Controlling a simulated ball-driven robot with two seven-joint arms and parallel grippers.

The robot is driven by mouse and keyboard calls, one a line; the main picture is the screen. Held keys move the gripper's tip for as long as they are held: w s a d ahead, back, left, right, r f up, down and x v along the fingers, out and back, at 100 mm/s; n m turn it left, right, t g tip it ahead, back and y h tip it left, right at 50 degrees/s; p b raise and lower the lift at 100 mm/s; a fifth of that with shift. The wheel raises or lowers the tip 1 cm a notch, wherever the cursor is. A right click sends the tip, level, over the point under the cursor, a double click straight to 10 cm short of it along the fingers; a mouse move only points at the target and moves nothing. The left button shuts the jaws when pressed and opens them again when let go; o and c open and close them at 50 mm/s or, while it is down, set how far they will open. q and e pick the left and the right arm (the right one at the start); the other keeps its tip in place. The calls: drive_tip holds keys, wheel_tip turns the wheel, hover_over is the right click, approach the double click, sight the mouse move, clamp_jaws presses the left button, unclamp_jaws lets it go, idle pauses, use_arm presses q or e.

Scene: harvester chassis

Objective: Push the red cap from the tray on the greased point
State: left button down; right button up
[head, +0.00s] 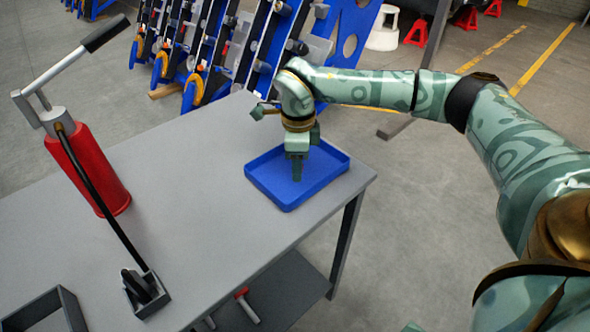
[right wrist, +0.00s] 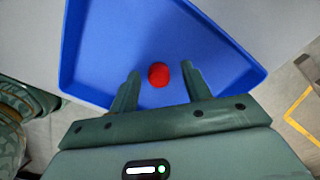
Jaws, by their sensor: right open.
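The red cap (right wrist: 159,74) lies on the floor of the blue tray in the right wrist view. In the head view it is hidden behind my right gripper. The blue tray (head: 267,184) stands on the grey table near its right end, and its floor also shows in the right wrist view (right wrist: 110,40). My right gripper (head: 297,178) points down over the tray. In the right wrist view its two fingers (right wrist: 160,80) are apart, with the cap between their tips and not visibly gripped. The greased point cannot be made out. My left gripper is not in view.
A red grease pump (head: 88,175) with a long lever stands at the table's left, its black hose running to a small dark holder (head: 147,296). An open dark frame (head: 45,313) lies at the front left. The middle of the grey table (head: 200,220) is clear. Blue machine parts (head: 230,50) stand behind.

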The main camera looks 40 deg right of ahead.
drive_tip(key=shift+r, duration=0.1)
drive_tip(key=c, duration=1)
drive_tip(key=shift+r, duration=0.1)
drive_tip(key=shift+c, duration=0.2)
